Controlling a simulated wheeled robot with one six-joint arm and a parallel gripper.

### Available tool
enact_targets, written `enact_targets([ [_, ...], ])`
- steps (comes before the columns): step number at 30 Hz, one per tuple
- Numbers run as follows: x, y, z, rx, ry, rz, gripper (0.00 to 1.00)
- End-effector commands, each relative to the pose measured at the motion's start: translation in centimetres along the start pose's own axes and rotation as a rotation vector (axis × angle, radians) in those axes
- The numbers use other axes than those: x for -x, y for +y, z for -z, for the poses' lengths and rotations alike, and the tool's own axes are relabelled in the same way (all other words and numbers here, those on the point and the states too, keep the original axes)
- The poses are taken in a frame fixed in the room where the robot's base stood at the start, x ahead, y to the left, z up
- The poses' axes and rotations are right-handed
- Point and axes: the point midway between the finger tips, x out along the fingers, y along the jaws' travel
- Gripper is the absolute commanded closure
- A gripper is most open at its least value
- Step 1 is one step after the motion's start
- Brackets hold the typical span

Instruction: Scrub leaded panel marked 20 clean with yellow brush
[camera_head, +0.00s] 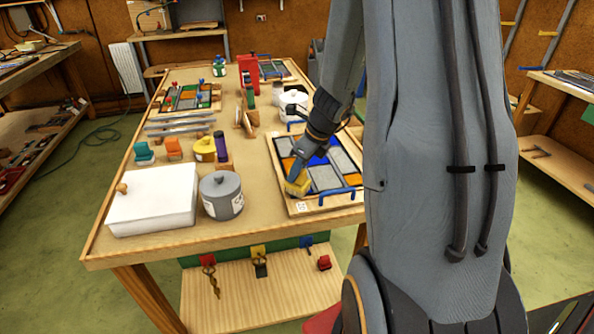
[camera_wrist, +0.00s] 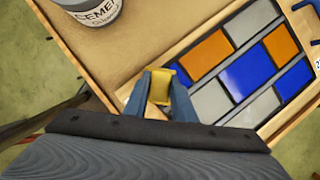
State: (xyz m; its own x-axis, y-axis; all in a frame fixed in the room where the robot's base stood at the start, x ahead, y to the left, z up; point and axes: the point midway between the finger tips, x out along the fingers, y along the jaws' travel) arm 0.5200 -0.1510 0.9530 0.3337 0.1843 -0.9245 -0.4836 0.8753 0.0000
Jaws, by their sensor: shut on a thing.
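The leaded panel (camera_head: 325,177) lies flat on the bench in a wooden frame with blue, orange and grey panes. It also shows at the right of the wrist view (camera_wrist: 208,55). A small white tag sits on its near left corner; its marking is too small to read, and a cut-off label at the wrist view's right edge shows a 2. My gripper (camera_head: 299,172) is shut on the yellow brush (camera_wrist: 160,84), which is at the panel's near left corner (camera_head: 297,188). I cannot tell whether the bristles touch the frame.
A grey cement tub (camera_head: 222,198) and a white box (camera_head: 153,200) stand left of the panel. A teal brush (camera_head: 143,152), an orange brush (camera_head: 173,148) and a yellow pot (camera_head: 204,152) are behind them. Blue handles (camera_head: 337,195) rise from the panel's ends. Another panel (camera_head: 188,97) lies farther back.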

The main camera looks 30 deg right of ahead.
Motion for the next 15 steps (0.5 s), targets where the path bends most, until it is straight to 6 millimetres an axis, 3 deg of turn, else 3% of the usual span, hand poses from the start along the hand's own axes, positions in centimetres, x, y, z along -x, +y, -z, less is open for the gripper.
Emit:
enact_targets([
  [7,0.4,-1.2,0.8,-0.001,-0.001,0.001,0.95],
  [15,0.4,-1.3,0.9,0.001,0.000,0.000,0.95],
])
